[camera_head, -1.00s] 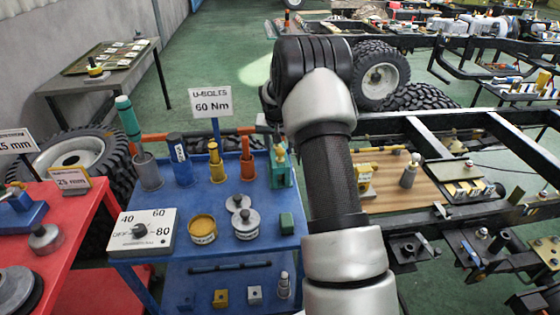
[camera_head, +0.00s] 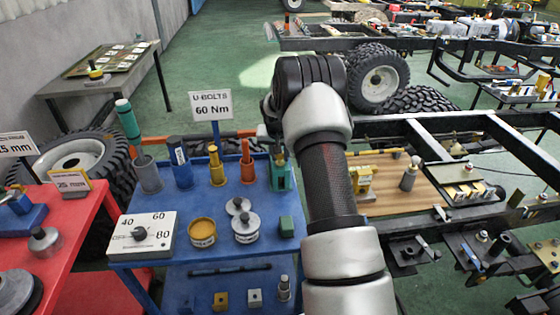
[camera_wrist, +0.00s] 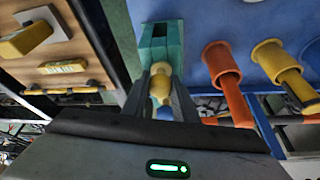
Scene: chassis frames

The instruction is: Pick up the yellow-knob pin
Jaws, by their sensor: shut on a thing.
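The yellow-knob pin (camera_wrist: 160,84) shows in the wrist view as a rounded yellow knob between my fingers. My gripper (camera_wrist: 161,100) is shut on it. The teal holder block (camera_wrist: 160,40), with a square opening in its face, is directly beyond the knob. I cannot tell how much of the pin's lower end is inside the block. In the head view the teal holder (camera_head: 283,178) stands at the right edge of the blue cart top, and my arm partly covers that area. The gripper there is small and mostly hidden.
An orange tool in a cup (camera_wrist: 228,85) and a yellow one (camera_wrist: 282,70) stand close beside the holder. The blue cart (camera_head: 180,218) also bears tins, weights and a dial box (camera_head: 142,236). A wooden board (camera_head: 395,180) with parts lies right of my arm.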

